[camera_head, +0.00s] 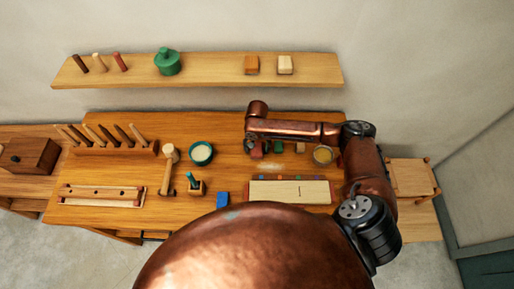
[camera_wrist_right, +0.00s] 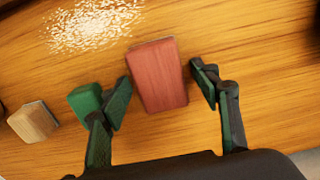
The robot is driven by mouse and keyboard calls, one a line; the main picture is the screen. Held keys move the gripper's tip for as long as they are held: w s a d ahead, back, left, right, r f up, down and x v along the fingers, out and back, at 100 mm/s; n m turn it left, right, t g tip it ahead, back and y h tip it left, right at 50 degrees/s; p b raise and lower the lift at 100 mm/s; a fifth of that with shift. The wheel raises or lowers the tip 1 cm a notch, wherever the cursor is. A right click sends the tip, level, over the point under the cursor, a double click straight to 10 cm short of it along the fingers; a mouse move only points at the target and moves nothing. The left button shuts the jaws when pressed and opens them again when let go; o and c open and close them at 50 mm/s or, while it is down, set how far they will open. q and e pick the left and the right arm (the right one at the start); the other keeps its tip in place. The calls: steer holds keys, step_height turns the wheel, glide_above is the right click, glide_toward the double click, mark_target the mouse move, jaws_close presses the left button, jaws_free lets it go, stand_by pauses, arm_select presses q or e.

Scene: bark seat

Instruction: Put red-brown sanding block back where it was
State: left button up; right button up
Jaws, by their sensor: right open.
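The red-brown sanding block (camera_wrist_right: 158,75) lies on the wooden bench top in the right wrist view, between the two spread fingers of my right gripper (camera_wrist_right: 160,90). Gaps show on both sides, so the fingers do not grip it. In the head view, the block (camera_head: 257,150) is small and partly hidden under my right gripper (camera_head: 257,146), which points down at the back of the bench. My left gripper is not in view.
A green block (camera_wrist_right: 84,99) lies close beside the left finger, with a pale wooden block (camera_wrist_right: 33,122) farther left. Pale dust (camera_wrist_right: 95,24) lies on the bench. A wall shelf (camera_head: 205,76) holds pegs, a green jar and two blocks.

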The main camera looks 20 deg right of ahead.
mark_target(257, 147)
step_height(257, 147, up, 12)
steer(key=shift+r, duration=0.15)
stand_by(0.6)
steer(key=shift+d, duration=0.1)
